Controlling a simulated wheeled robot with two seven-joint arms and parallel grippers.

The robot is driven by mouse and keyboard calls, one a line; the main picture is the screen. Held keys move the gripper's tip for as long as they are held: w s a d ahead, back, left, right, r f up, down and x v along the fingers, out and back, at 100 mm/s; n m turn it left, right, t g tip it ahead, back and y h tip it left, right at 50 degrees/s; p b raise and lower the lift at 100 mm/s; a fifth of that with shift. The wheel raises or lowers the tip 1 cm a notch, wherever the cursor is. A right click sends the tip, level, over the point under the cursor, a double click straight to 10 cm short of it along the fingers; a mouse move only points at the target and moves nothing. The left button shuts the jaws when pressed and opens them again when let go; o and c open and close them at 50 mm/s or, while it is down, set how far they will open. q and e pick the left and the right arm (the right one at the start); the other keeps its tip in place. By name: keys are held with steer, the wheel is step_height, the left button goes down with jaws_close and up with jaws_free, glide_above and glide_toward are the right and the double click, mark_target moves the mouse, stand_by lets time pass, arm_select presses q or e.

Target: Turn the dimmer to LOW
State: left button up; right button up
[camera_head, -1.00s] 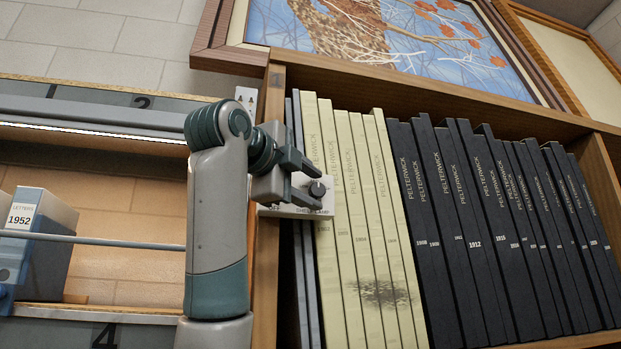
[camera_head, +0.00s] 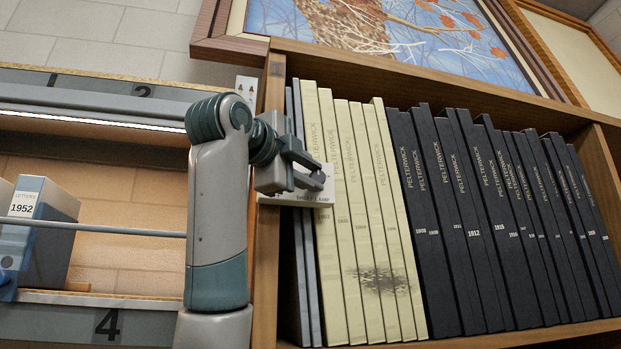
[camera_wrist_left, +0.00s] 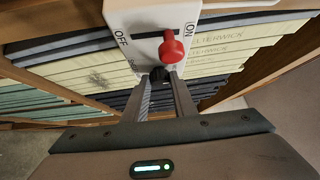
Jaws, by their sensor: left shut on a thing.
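A white control box (camera_wrist_left: 150,14) labelled "SHELF LAMP" is fixed to the shelf upright; its lower edge shows in the head view (camera_head: 296,202). In the left wrist view it carries OFF and ON marks and a red-tipped lever (camera_wrist_left: 171,50). A small dark knob (camera_wrist_left: 160,73) sits below the lever, between my left fingertips. My left gripper (camera_head: 318,180) is shut on this dark knob, its fingers on either side of it. The gripper covers most of the box in the head view. No LOW mark is readable. My right gripper is out of view.
Cream books (camera_head: 362,240) and black books (camera_head: 480,230) stand on the shelf just right of the box. The wooden upright (camera_head: 266,290) is close to my left wrist. A framed picture (camera_head: 385,40) is above.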

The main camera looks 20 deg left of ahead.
arm_select(q)
steer(key=shift+w+d+f+n+t+y+b, duration=0.15)
steer(key=shift+f+n+t+y+b, duration=0.15)
steer(key=shift+n+t+y+b, duration=1.3)
steer(key=shift+w+d+f+n+t+y+b, duration=0.1)
steer(key=shift+f+n+t+y+b, duration=0.5)
steer(key=shift+n+b, duration=1.9)
steer(key=shift+w+d+n+t+y+b, duration=0.15)
steer(key=shift+n+t+y+b, duration=0.95)
steer(key=shift+n+b, duration=0.95)
steer(key=shift+s+r+n, duration=0.1)
steer(key=shift+n, duration=0.25)
steer(key=o, duration=1)
